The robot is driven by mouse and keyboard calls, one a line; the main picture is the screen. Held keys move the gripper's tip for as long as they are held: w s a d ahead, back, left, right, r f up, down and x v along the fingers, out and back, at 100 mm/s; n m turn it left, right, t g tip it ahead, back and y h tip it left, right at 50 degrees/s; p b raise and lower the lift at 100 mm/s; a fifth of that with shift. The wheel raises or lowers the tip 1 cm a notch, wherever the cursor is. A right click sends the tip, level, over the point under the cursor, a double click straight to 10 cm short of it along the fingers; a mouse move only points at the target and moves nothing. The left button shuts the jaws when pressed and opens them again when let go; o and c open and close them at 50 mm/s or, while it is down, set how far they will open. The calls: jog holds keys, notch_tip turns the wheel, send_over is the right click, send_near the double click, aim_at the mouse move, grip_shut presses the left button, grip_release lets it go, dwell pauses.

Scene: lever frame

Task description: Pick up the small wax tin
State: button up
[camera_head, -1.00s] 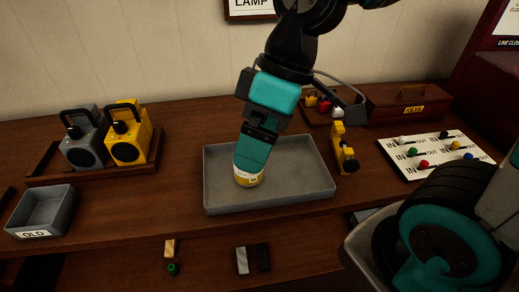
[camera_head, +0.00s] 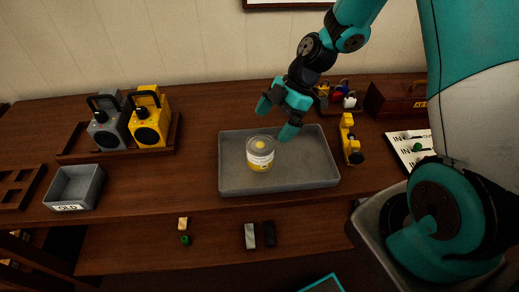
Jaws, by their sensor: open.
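The small wax tin (camera_head: 260,153) is a short round tin with a grey lid, a pale label and a yellow band. It sits upright in the grey tray (camera_head: 312,178), left of the tray's middle. My gripper (camera_head: 277,119) is open and empty, above the back part of the tray. Its two teal fingers are spread apart, behind and above the tin in the picture, and do not appear to touch it. The tin is fully visible.
Grey and yellow lamps (camera_head: 149,119) stand in a wooden rack at left. A small grey bin marked OLD (camera_head: 75,187) is at front left. A yellow tool-like object (camera_head: 350,140) stands right of the tray. Small blocks (camera_head: 250,236) lie on the lower shelf.

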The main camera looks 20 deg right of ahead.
aim_at(264, 142)
jog(key=x, duration=0.3)
jog(key=shift+a+f, duration=0.1)
jog(key=shift+s+d+p+x, duration=0.1)
jog(key=shift+p+x, duration=0.5)
jog(key=shift+x, duration=0.75)
jog(key=shift+s+d+p+x, duration=0.15)
jog(key=shift+p+x, duration=0.4)
jog(key=shift+x, duration=0.8)
jog(key=shift+f, duration=0.1)
jog(key=c, duration=1)
jog(key=shift+c, duration=0.2)
